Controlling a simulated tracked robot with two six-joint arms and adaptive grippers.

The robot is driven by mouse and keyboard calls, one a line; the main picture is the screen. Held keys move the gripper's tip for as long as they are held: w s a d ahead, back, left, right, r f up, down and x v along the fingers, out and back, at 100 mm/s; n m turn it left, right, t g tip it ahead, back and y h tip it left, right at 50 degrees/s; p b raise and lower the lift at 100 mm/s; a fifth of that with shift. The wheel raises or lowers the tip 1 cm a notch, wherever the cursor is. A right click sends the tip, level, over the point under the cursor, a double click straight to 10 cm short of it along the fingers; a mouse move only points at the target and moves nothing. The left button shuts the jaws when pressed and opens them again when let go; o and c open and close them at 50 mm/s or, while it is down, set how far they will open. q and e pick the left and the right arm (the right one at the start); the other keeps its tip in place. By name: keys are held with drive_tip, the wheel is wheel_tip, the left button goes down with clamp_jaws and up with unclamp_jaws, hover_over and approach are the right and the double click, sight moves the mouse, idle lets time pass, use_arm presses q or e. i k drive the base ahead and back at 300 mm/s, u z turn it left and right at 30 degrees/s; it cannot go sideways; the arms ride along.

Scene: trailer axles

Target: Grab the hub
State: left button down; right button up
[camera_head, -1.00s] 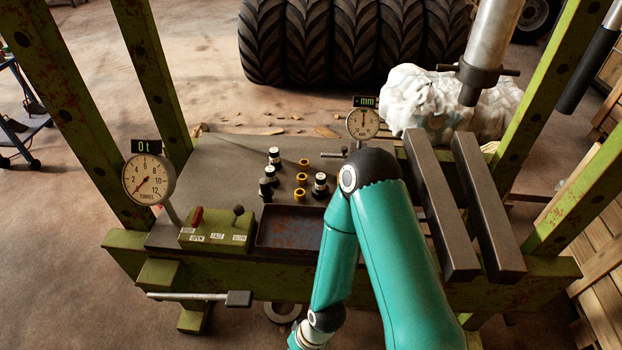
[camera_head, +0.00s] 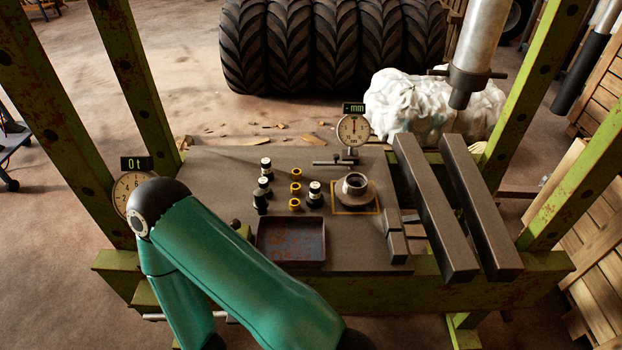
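The hub (camera_head: 355,185), a round dark flanged part with a raised open collar, sits on a yellow-outlined square on the grey bench top (camera_head: 225,165). It stands upright and nothing touches it. One of my teal arms crosses the lower left of the view, its elbow over the bench's left end. Both its links leave through the bottom edge. Neither of my grippers shows, so I cannot tell what they hold.
Several black-and-white cylinders (camera_head: 315,194) and yellow rings (camera_head: 295,189) stand left of the hub. A rusty tray (camera_head: 291,242) lies in front. A dial gauge (camera_head: 353,131) stands behind. Green posts flank the bench.

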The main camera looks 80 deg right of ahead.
sight(352, 193)
drive_tip(key=k, duration=1.65)
drive_tip(key=z, duration=0.8)
drive_tip(key=i, duration=0.7)
drive_tip(key=z, duration=0.15)
